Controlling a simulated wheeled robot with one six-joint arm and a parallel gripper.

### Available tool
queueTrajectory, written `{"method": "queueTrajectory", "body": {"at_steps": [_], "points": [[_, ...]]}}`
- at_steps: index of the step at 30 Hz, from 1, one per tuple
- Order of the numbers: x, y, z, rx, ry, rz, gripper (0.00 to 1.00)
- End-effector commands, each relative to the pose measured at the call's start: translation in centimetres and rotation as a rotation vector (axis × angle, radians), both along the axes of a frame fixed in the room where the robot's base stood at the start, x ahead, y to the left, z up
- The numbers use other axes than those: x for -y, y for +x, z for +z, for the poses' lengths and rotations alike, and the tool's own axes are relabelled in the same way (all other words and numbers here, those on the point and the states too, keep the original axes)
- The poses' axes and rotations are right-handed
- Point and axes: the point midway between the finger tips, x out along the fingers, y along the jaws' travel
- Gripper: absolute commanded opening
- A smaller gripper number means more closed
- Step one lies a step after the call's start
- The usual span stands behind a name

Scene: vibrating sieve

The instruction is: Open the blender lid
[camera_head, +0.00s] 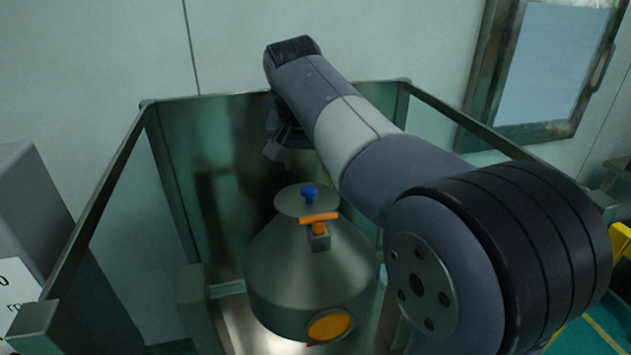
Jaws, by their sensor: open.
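The blender (295,275) is a metal vessel with a cone-shaped top, standing inside a framed metal enclosure. Its round grey lid (290,203) sits flat on top and looks shut. A blue knob (309,193) stands on the lid. An orange handle (319,218) on a small metal bracket is at the lid's front edge. An orange disc (329,324) is low on the vessel's front. My gripper (277,150) hangs above and behind the lid, apart from it, open with nothing visible in it. My arm partly hides its upper part.
Metal frame rails (98,203) surround the blender on the left, back and right. A grey box with a label (18,290) stands at the far left. A framed window (552,65) is in the back wall. Yellow parts (621,242) show at the right edge.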

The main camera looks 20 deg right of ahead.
Motion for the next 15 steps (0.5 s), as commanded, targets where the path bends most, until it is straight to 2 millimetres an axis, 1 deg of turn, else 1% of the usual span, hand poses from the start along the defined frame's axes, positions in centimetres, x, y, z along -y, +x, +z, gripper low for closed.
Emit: {"method": "queueTrajectory", "body": {"at_steps": [1, 3, 9, 15], "points": [[0.2, 0.3, -1.0, -0.006, -0.001, -0.001, 0.53], [0.4, 0.8, -2.3, -0.006, -0.001, -0.001, 0.53], [0.9, 2.1, -5.7, -0.005, -0.001, 0.000, 0.53], [1.3, 2.9, -7.7, -0.003, 0.000, 0.001, 0.53]]}}
